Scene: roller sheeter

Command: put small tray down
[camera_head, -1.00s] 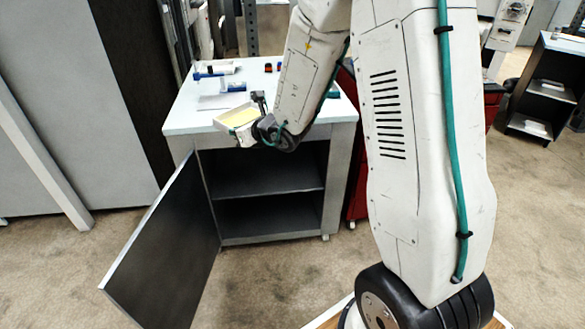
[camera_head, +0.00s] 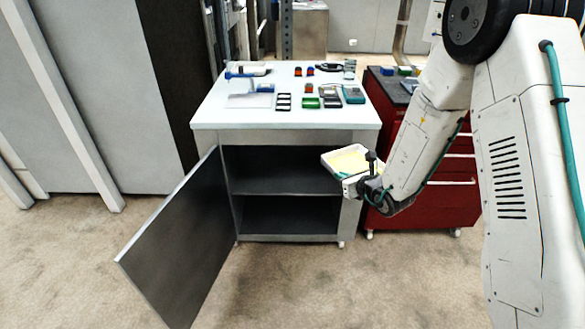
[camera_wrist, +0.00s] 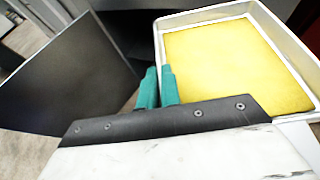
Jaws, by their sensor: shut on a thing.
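The small tray (camera_head: 347,162) is white with a yellow inside. My gripper (camera_head: 356,181) is shut on its near edge and holds it in the air, in front of the right side of the cabinet (camera_head: 230,138). In the wrist view the tray (camera_wrist: 240,62) fills the upper right, and the teal fingertips of my gripper (camera_wrist: 158,88) are close together at its left corner. The tray looks roughly level. The exact grip point on the rim is partly hidden by the gripper.
The cabinet's white top holds several small items, with bare room near its front edge. Its door (camera_head: 178,240) stands open to the left, showing two dark shelf spaces (camera_head: 285,178). A red tool cart (camera_head: 440,190) stands close on the right.

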